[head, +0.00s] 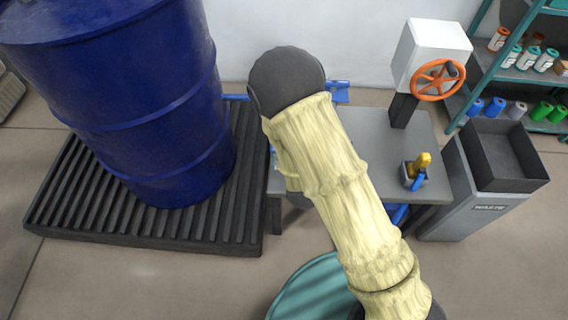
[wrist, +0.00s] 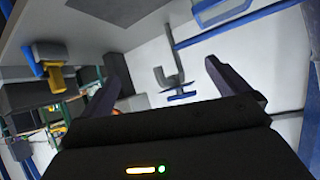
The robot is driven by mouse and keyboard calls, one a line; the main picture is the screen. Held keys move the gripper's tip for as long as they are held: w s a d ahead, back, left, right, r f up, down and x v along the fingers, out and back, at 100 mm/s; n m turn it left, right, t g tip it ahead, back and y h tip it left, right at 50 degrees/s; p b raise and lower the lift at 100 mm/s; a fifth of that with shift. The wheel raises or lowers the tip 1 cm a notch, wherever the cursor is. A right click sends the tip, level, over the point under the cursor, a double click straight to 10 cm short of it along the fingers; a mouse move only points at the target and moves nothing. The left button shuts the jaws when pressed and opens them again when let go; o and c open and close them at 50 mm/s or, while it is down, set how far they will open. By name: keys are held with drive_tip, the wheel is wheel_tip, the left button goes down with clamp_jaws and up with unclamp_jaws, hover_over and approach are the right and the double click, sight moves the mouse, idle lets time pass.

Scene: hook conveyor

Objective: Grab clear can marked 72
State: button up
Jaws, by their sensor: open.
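I cannot make out a clear can marked 72 in either view. Several small containers with white, orange and teal parts (head: 522,57) stand on the shelf at the upper right of the head view, too small to read. My gripper (wrist: 162,60) shows in the wrist view, its two dark fingers spread wide with nothing between them. Behind the gap is a pale wall with a grey bent piece (wrist: 171,72). In the head view my padded arm covers the middle, and my gripper is hidden.
A blue drum (head: 135,105) stands on a black slatted pallet (head: 215,225) at left. A grey table (head: 385,150) carries a white box with an orange handwheel (head: 438,80) and a yellow-and-blue item (head: 416,172). A waste bin (head: 488,205) and teal shelving (head: 483,75) are at right.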

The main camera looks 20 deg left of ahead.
drive_tip(key=s+a+f+n+t+y+b, duration=0.4)
drive_tip(key=s+a+f+b, duration=0.3)
drive_tip(key=f, duration=0.4)
drive_tip(key=shift+s+a+n+t+y+b, duration=0.25)
drive_tip(key=shift+n+t+y+b, duration=0.2)
drive_tip(key=shift+t, duration=0.45)
drive_tip(key=b+x, duration=0.1)
drive_tip(key=x, duration=1.1)
drive_tip(key=shift+w+r, duration=0.1)
drive_tip(key=shift+w, duration=0.05)
drive_tip(key=x, duration=0.2)
drive_tip(key=r+b+x, duration=0.1)
drive_tip(key=x, duration=0.2)
drive_tip(key=shift+w, duration=0.1)
